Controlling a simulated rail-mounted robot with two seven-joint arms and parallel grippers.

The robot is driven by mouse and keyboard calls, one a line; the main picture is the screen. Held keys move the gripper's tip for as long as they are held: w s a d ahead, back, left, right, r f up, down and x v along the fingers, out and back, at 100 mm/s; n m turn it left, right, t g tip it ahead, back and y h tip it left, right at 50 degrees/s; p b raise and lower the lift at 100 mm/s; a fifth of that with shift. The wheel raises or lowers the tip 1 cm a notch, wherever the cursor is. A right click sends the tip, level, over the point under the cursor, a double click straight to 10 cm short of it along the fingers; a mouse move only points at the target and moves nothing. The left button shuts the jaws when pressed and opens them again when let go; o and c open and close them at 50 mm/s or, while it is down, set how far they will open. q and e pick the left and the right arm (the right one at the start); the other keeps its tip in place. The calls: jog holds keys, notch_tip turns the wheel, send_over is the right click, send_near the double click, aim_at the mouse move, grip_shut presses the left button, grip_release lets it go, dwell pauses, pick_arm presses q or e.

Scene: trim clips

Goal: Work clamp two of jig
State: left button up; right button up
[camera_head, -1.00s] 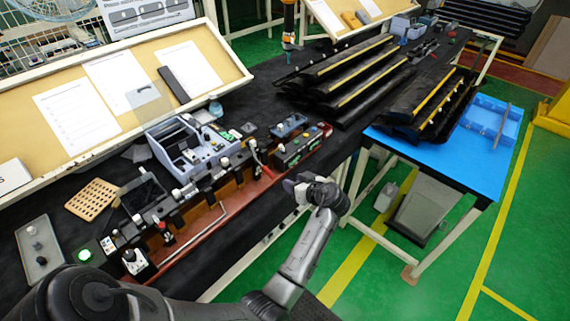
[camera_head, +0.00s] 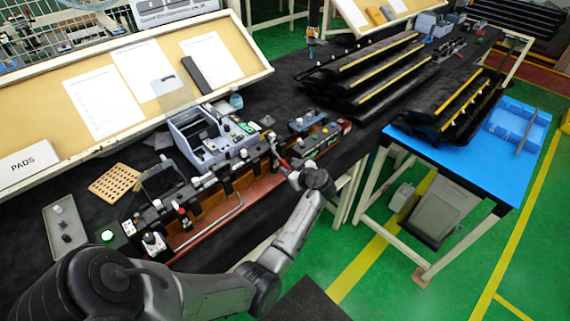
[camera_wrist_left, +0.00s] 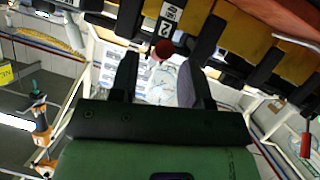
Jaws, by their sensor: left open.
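The jig (camera_head: 215,218) is a long red-brown base with black blocks and clamps along the bench's front edge. A red clamp handle (camera_head: 284,163) stands near its right end, and another red-handled clamp (camera_head: 182,212) stands nearer its left end. My left gripper (camera_head: 291,176) is at the right-end handle. In the left wrist view, my left gripper (camera_wrist_left: 160,64) is open, with a red knob (camera_wrist_left: 163,48) showing between and just beyond the fingertips. A label with a "2" (camera_wrist_left: 165,26) is beside the knob. Contact cannot be told. My right gripper is not in view.
A grey-blue bin (camera_head: 205,140) and small control boxes (camera_head: 312,138) stand behind the jig. Black trim strips (camera_head: 370,75) lie farther along the bench. A blue-topped table (camera_head: 470,165) is at right. Open green floor lies in front of the bench.

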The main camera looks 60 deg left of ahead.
aim_at(287, 165)
pick_arm(q)
jog(key=shift+x, duration=1.95)
grip_shut()
